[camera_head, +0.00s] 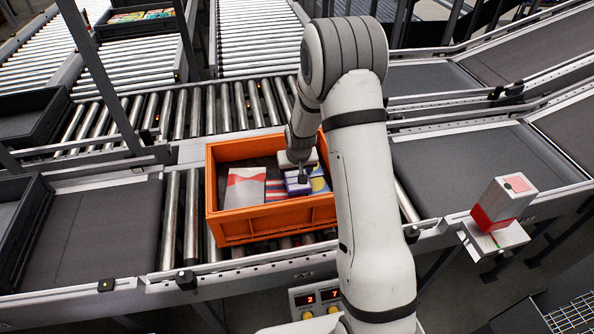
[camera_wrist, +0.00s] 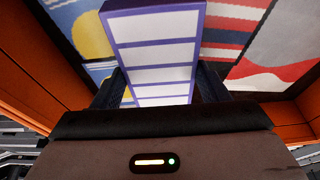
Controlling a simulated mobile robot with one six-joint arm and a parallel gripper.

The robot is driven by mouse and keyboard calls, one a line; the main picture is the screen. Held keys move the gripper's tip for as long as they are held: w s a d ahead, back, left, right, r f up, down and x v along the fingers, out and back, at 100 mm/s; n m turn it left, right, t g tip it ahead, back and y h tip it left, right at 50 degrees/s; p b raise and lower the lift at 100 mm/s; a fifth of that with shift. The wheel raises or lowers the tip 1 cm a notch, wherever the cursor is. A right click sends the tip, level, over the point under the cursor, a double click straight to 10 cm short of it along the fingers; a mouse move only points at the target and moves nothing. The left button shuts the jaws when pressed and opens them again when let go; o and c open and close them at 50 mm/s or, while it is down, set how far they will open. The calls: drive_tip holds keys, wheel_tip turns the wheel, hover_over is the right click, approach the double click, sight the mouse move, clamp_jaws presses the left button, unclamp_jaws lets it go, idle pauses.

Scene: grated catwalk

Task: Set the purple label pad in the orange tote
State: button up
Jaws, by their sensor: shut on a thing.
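The orange tote (camera_head: 275,223) stands on the roller conveyor in the middle of the head view; its orange wall (camera_wrist: 42,78) also shows in the wrist view. The purple label pad (camera_head: 297,182) has white label strips and a purple edge. In the wrist view the pad (camera_wrist: 154,48) lies between the two dark fingers of my gripper (camera_wrist: 160,88), which is shut on it. In the head view my gripper (camera_head: 302,176) is inside the tote's outline, above its contents. I cannot tell whether the pad touches the things under it.
Inside the tote lie a white, grey and red packet (camera_head: 245,188), a red and blue striped item (camera_head: 275,190) and a blue and yellow item (camera_head: 319,183). A red and white box device (camera_head: 503,202) stands at the right. A dark bin (camera_head: 22,225) is at the left.

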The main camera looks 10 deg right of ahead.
drive_tip(key=shift+f, duration=0.25)
drive_tip(key=o, duration=0.6)
drive_tip(key=shift+f, duration=0.2)
drive_tip(key=o, duration=0.5)
drive_tip(key=shift+r, duration=0.1)
drive_tip(key=shift+c, duration=0.2)
drive_tip(key=shift+r, duration=0.2)
drive_tip(key=b+v, duration=0.2)
drive_tip(key=v, duration=1)
drive_tip(key=s+r, duration=0.4)
drive_tip(key=s, duration=0.5)
drive_tip(key=s+r, duration=0.5)
drive_tip(key=s, duration=0.4)
drive_tip(key=s+r, duration=0.4)
drive_tip(key=s, duration=0.5)
drive_tip(key=shift+s+d+r, duration=0.3)
drive_tip(key=shift+s+d, duration=0.05)
